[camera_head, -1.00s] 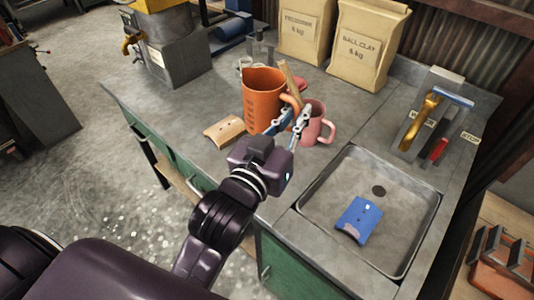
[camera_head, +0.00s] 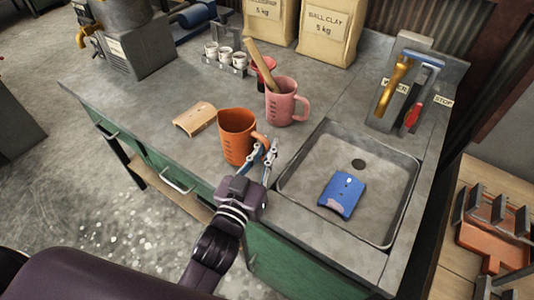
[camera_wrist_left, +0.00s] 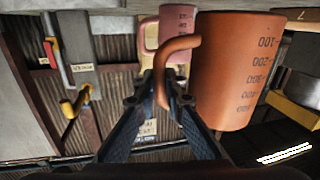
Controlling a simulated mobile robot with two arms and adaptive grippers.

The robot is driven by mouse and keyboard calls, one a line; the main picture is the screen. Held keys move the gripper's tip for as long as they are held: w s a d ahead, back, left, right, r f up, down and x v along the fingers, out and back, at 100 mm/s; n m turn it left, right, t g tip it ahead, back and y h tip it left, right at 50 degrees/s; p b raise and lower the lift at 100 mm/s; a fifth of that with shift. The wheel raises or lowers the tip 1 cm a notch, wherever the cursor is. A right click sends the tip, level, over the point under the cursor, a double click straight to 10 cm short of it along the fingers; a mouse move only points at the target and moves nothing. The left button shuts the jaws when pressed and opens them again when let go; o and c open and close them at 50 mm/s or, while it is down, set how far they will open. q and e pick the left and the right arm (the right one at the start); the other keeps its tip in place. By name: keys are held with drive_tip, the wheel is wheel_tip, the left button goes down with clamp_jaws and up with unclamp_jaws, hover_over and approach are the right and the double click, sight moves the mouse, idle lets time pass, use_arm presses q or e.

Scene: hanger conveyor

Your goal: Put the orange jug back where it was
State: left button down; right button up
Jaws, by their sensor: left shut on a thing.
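The orange jug (camera_head: 238,138) is upright at the front of the grey worktop, left of the sink. My left gripper (camera_head: 263,160) is at its handle, on the jug's right side. In the left wrist view the fingers (camera_wrist_left: 160,105) are shut on the handle of the orange jug (camera_wrist_left: 238,70), whose side carries dark measuring marks. I cannot tell whether the jug's base touches the worktop. A pink jug (camera_head: 288,102) with a wooden stick in or behind it stands behind; it also shows in the left wrist view (camera_wrist_left: 177,22). My right gripper is not in view.
The sink (camera_head: 290,189) holds a blue curved piece (camera_head: 341,194). A tan curved piece (camera_head: 195,118) lies left of the jug. White cups (camera_head: 225,58) and a red cup (camera_head: 263,78) stand behind. Clay bags (camera_head: 328,32) are at the back.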

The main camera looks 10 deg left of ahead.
use_arm(q)
wheel_tip(320, 180, down, 2)
drive_tip(key=shift+f, duration=0.1)
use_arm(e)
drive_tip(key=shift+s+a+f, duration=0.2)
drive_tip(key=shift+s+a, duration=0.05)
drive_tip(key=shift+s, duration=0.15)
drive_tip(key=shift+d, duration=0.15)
use_arm(q)
drive_tip(key=c, duration=2)
unclamp_jaws()
drive_tip(key=shift+f, duration=0.1)
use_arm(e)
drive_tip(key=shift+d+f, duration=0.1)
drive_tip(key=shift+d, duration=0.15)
